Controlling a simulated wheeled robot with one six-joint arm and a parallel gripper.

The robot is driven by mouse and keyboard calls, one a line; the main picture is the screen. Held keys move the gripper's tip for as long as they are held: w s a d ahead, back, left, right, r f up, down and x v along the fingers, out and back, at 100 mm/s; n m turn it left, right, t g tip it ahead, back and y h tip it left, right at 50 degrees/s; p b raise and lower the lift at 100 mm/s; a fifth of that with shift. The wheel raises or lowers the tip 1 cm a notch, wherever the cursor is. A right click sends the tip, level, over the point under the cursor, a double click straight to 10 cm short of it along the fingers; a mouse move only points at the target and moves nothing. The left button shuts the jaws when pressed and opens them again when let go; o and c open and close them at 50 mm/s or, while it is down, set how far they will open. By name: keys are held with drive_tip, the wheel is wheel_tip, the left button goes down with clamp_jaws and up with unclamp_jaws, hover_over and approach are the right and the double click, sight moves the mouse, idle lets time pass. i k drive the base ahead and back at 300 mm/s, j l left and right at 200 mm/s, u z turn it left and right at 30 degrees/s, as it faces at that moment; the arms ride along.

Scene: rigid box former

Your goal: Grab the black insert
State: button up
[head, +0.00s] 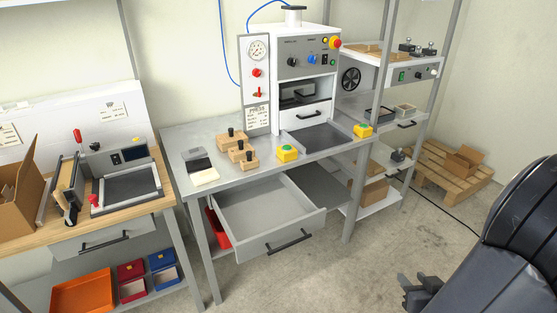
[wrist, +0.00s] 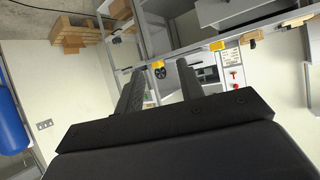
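A dark, blocky piece (head: 299,97) sits in the press opening, above the white drawer front; it may be the black insert, but I cannot tell for sure. In the wrist view the press (wrist: 210,75) is small and tilted, and the insert cannot be made out. My gripper (head: 412,291) is low at the right in the head view, far from the press and over the floor. In the wrist view its two fingers (wrist: 160,84) stand apart with nothing between them.
A grey drawer (head: 262,208) stands pulled out below the press bench (head: 221,192). Wooden blocks with black knobs (head: 243,156) and yellow button boxes (head: 287,153) stand on the bench. A steel rack (head: 421,95) and a pallet (head: 450,168) are at right. Floor in front is clear.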

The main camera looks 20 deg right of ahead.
sight(193, 166)
drive_tip(key=i+j+u, duration=0.25)
drive_tip(key=i+u, duration=0.2)
drive_tip(key=i, duration=0.2)
drive_tip(key=i+j+u, duration=0.1)
drive_tip(key=i+u, duration=0.35)
drive_tip(key=i, duration=0.9)
